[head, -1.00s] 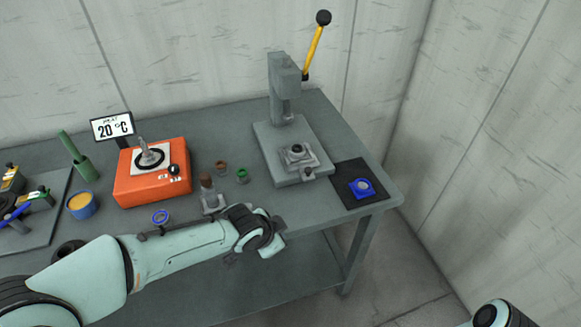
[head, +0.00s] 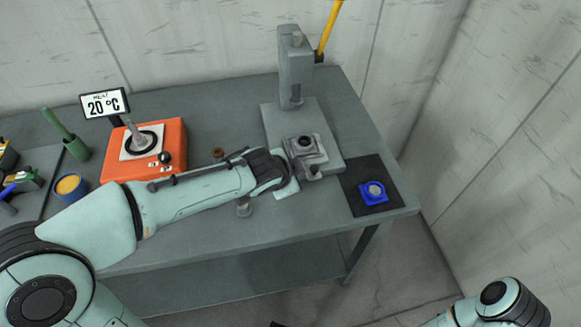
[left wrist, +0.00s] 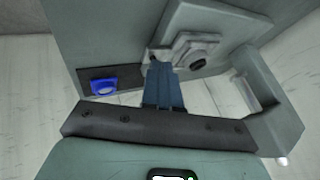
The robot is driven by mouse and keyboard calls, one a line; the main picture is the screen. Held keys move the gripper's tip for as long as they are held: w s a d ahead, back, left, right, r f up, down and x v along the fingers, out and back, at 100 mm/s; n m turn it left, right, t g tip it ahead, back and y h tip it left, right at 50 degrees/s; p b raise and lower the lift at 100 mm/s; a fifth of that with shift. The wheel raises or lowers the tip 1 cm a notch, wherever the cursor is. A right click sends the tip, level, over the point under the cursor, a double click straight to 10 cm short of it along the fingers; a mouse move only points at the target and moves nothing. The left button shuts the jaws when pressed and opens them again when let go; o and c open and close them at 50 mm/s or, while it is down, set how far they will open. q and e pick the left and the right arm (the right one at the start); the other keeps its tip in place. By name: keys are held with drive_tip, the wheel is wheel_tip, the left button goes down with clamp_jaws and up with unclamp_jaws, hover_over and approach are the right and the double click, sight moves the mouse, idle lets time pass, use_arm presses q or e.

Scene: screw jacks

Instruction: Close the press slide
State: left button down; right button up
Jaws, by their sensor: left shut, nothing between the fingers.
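The grey press (head: 296,75) stands at the back right of the table with a yellow lever (head: 328,30). Its slide (head: 303,150) sits at the front of the base, holding a dark round piece, with a small knob (head: 314,172) at its front. The slide also shows in the left wrist view (left wrist: 188,42). My left gripper (head: 288,188) is just left of and in front of the slide. In the left wrist view its blue-grey fingers (left wrist: 160,66) are shut and empty, tips close by the slide's front. I cannot tell whether they touch. My right gripper is out of view.
A black mat (head: 357,205) with a blue part (head: 373,192) lies right of the press. An orange heater (head: 145,165) stands left, with a temperature sign (head: 104,103) behind it. A blue cup (head: 71,188) is farther left. My left forearm covers the table's middle.

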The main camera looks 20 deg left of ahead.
use_arm(q)
drive_tip(key=b+x, duration=0.1)
drive_tip(key=x, duration=0.5)
drive_tip(key=shift+w+f, duration=0.15)
drive_tip(key=shift+f, duration=0.05)
drive_tip(key=w+a+p, duration=0.1)
drive_tip(key=w+p, duration=0.1)
drive_tip(key=shift+w+a+r, duration=0.2)
drive_tip(key=shift+w+a, duration=0.2)
drive_tip(key=shift+w+a+f, duration=0.15)
drive_tip(key=shift+w+a, duration=0.1)
drive_tip(key=shift+w, duration=0.2)
drive_tip(key=shift+s, duration=0.1)
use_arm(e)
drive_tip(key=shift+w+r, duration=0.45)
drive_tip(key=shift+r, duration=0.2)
